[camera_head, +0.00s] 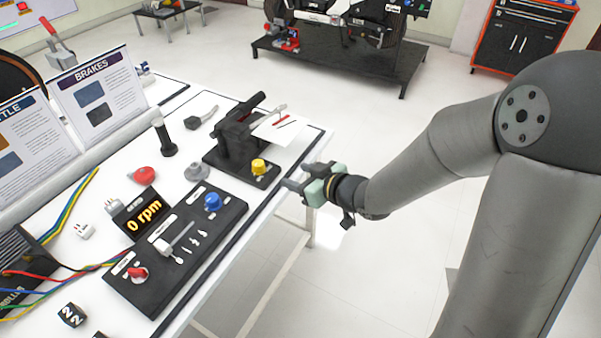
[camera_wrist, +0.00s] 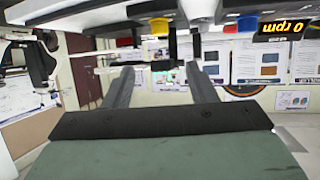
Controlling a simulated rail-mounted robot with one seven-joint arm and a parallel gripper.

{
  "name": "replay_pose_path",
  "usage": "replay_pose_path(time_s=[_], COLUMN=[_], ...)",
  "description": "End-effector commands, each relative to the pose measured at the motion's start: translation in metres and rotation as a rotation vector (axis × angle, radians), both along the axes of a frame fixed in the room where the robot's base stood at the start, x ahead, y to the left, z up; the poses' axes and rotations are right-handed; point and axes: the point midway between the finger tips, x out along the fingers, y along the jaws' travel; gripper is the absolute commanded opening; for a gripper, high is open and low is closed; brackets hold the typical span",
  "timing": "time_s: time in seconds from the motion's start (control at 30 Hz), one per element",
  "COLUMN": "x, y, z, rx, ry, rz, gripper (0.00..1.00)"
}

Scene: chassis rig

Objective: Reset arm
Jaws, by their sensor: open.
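My gripper (camera_head: 292,186) is beside the right edge of the white table (camera_head: 315,143), close to the yellow knob, in the head view. In the wrist view its two grey fingers (camera_wrist: 162,88) stand apart with nothing between them. The wrist view looks upside down, with the table's underside and edge across the top. My arm reaches in from the right, over the floor.
On the table are a black panel (camera_head: 232,212) with a blue knob (camera_head: 212,202) and a red knob (camera_head: 137,273), a yellow knob (camera_head: 258,166), a "0 rpm" display (camera_head: 145,219) and a black clamp-like device (camera_head: 237,133).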

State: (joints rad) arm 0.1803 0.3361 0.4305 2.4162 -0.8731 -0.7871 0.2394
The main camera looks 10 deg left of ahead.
Motion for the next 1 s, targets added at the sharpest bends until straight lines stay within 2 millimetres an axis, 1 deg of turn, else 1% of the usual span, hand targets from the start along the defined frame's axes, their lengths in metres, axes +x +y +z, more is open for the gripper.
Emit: replay_pose_path(time_s=[0.23, 0.27, 0.33, 0.37, 0.43, 0.47, 0.5, 0.53, 0.57, 0.6, 0.67, 0.7, 0.73, 0.77, 0.8, 0.9, 1.0], x=[0.001, 0.002, 0.006, 0.007, 0.009, 0.008, 0.004, -0.002, -0.010, -0.024, -0.050, -0.070, -0.086, -0.102, -0.123, -0.168, -0.199], y=[-0.002, -0.005, -0.019, -0.028, -0.059, -0.075, -0.099, -0.116, -0.134, -0.155, -0.182, -0.196, -0.204, -0.210, -0.215, -0.219, -0.215], z=[0.001, 0.001, 0.004, 0.006, 0.012, 0.015, 0.021, 0.027, 0.032, 0.039, 0.051, 0.058, 0.063, 0.068, 0.075, 0.088, 0.097], rx=[-0.012, -0.026, -0.086, -0.124, -0.234, -0.286, -0.355, -0.401, -0.444, -0.493, -0.546, -0.568, -0.581, -0.585, -0.588, -0.575, -0.556], ry=[0.002, 0.004, 0.018, 0.027, 0.068, 0.094, 0.137, 0.176, 0.219, 0.284, 0.395, 0.476, 0.538, 0.600, 0.680, 0.857, 0.978], rz=[-0.010, -0.021, -0.073, -0.106, -0.213, -0.270, -0.348, -0.408, -0.467, -0.541, -0.640, -0.694, -0.727, -0.755, -0.782, -0.810, -0.806], gripper=[0.52, 0.52, 0.52, 0.52, 0.52, 0.52, 0.52, 0.52, 0.52, 0.52, 0.52, 0.52, 0.52, 0.52, 0.52, 0.52, 0.52])
